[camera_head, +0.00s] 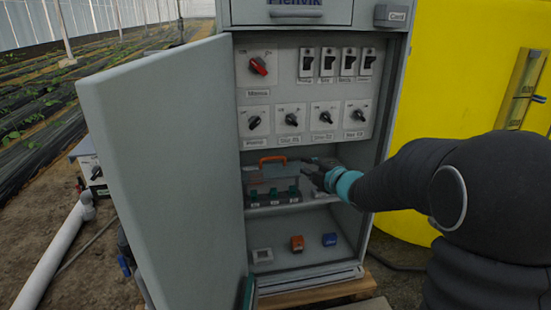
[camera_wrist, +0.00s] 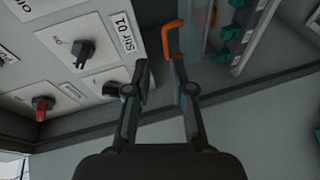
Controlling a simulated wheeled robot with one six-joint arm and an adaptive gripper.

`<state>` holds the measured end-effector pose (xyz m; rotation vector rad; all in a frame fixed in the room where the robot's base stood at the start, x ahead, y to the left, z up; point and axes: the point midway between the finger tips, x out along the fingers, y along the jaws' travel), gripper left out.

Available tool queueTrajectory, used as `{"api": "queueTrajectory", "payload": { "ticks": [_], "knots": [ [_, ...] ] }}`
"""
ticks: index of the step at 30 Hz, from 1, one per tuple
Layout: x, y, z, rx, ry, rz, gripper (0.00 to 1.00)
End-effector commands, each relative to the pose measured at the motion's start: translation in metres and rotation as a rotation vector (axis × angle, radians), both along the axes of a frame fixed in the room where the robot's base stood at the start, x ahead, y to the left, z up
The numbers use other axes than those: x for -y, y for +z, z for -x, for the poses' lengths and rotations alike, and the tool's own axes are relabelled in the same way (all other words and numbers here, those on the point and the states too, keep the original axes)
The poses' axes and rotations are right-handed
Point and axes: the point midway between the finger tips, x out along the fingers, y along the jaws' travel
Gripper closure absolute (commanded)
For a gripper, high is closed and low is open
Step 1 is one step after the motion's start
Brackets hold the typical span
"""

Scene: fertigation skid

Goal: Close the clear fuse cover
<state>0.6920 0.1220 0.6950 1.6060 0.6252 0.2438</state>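The clear fuse cover (camera_head: 262,173) is on the shelf inside the open cabinet. Its orange handle (camera_head: 272,159) is at the top, and the clear panel appears raised behind the row of green fuse holders (camera_head: 274,197). My gripper (camera_head: 314,172) is just right of the cover, inside the cabinet. In the wrist view my gripper (camera_wrist: 161,77) is open, with nothing between its fingertips. The orange handle (camera_wrist: 171,40) shows just beyond the fingertips, and whether it touches one cannot be told. The green fuse holders (camera_wrist: 231,32) show at upper right.
A panel of knobs and switches (camera_head: 305,95) is close above the shelf. The grey cabinet door (camera_head: 165,170) stands open at left. Small white, orange (camera_head: 297,243) and blue (camera_head: 329,239) items lie on the cabinet floor. A yellow tank (camera_head: 450,70) is at right.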

Motion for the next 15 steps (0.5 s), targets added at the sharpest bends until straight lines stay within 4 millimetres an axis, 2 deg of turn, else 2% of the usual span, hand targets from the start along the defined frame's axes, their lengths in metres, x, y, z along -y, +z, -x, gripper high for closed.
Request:
{"api": "queueTrajectory", "payload": {
  "ticks": [3,8,15],
  "knots": [
    [-0.015,-0.012,-0.005,0.041,0.087,0.019,0.77],
    [-0.025,-0.016,-0.008,0.064,0.130,0.028,0.77],
    [-0.045,-0.021,-0.033,0.063,0.131,0.027,0.77]
  ]
}}
